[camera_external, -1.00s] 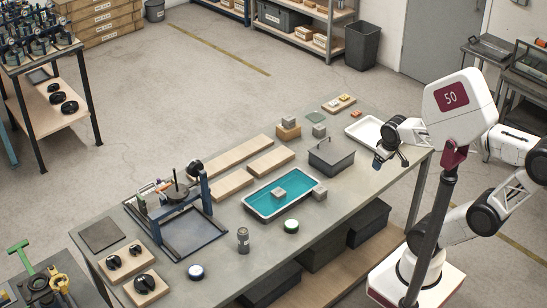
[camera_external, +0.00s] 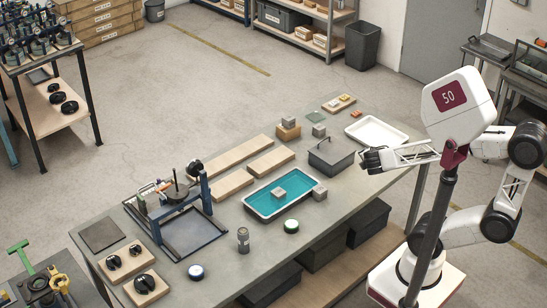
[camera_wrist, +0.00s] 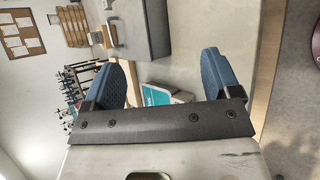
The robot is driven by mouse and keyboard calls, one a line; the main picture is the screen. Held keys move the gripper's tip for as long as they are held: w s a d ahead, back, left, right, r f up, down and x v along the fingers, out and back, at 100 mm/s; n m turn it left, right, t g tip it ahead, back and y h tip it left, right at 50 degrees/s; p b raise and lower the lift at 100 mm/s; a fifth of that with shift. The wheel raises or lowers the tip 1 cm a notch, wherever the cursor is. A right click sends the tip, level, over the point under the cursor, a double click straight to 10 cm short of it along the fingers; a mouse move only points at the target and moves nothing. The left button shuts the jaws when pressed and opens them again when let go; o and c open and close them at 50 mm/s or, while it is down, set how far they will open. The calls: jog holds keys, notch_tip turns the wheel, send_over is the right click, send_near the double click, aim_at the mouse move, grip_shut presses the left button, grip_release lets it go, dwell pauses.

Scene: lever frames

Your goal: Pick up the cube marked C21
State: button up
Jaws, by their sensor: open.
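Several small grey cubes are on the workbench, and their markings are too small to read. One cube (camera_external: 289,121) sits on a wooden block (camera_external: 288,133). Another cube (camera_external: 319,130) is on the bench just right of that block. A third cube (camera_external: 278,192) lies inside the teal-lined tray (camera_external: 251,207), and one more (camera_external: 319,194) stands by the tray's right end. My gripper (camera_external: 368,161) is above the bench, right of the grey lidded box. In the wrist view its blue-padded fingers (camera_wrist: 163,72) are spread with nothing held. Part of the teal tray (camera_wrist: 155,95) shows between them.
The grey lidded box (camera_external: 331,157) with a raised handle stands between my gripper and the tray. Wooden boards (camera_external: 232,157), a dark blue framed fixture (camera_external: 187,232) and small canisters occupy the left and front.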

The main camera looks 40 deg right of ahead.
jog(key=w+a+f+n+t+y, duration=0.2)
jog(key=w+a+f+n+t, duration=0.3)
jog(key=n, duration=0.4)
jog(key=n+y, duration=0.4)
jog(key=n, duration=0.7)
send_near(322, 190)
jog(key=w, duration=0.1)
jog(key=w+f, duration=0.1)
jog(key=w, duration=0.1)
jog(key=shift+d+f+t, duration=0.25)
jog(key=shift+f+t, duration=0.15)
jog(key=shift+w, duration=0.1)
jog(key=shift+x, duration=1.2)
jog(key=shift+w+a, duration=0.1)
jog(key=shift+x, duration=2.55)
jog(key=shift+a+f, duration=0.1)
jog(key=shift+f, duration=0.1)
jog(key=c, duration=1.2)
